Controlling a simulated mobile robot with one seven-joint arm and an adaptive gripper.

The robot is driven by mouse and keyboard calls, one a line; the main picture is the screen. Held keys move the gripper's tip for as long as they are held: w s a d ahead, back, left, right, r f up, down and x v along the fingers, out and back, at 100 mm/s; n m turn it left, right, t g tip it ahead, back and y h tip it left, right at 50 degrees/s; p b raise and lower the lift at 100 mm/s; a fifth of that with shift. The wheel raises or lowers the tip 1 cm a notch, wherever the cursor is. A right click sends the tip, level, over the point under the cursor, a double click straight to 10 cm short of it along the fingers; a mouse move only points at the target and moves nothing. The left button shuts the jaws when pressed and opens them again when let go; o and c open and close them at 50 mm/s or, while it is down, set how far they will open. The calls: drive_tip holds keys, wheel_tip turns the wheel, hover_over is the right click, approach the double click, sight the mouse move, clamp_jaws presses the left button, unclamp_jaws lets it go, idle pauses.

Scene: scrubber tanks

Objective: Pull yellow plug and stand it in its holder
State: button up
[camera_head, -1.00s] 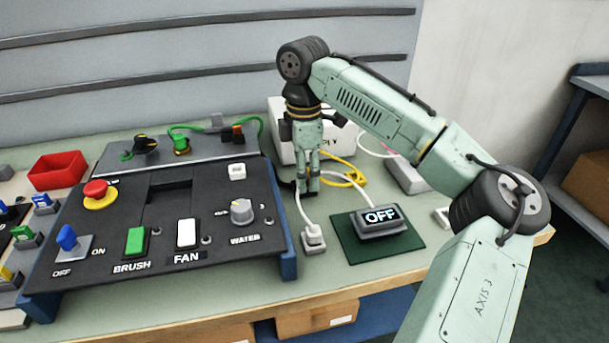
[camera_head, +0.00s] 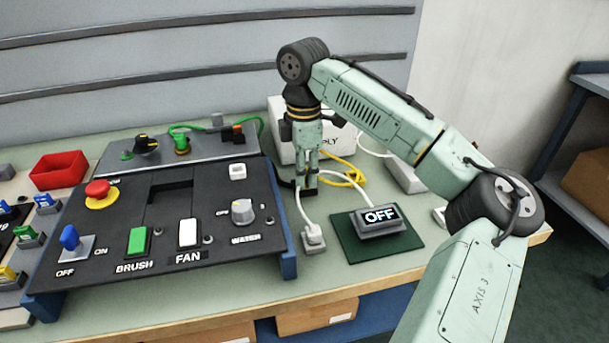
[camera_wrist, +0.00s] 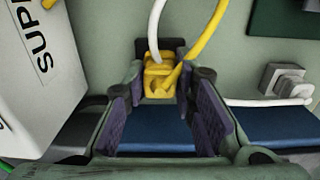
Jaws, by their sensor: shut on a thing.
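The yellow plug (camera_wrist: 159,76) shows in the wrist view between the padded fingers of my gripper (camera_wrist: 166,88). My gripper is shut on it. A yellow cable (camera_wrist: 205,38) runs from the plug toward the upper right. In the head view my gripper (camera_head: 306,188) points down at the bench, behind the OFF display, and its fingers hide the plug. The yellow cable (camera_head: 350,176) loops on the bench to the right of the fingers. A dark block (camera_head: 309,197) sits at the fingertips. I cannot tell whether the plug is seated in anything, or which thing is its holder.
A white supply box (camera_head: 285,146) stands behind my gripper. A white plug (camera_head: 313,238) with a white cable and an OFF display (camera_head: 380,218) on a green mat (camera_head: 410,237) are in front. The black control panel (camera_head: 110,237) is left. Free bench (camera_head: 345,272) lies in front.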

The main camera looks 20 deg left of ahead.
clamp_jaws()
drive_tip(key=o, duration=1.3)
unclamp_jaws()
drive_tip(key=shift+o, duration=0.2)
wheel_tip(320, 180, up, 12)
drive_tip(key=shift+c, duration=0.6)
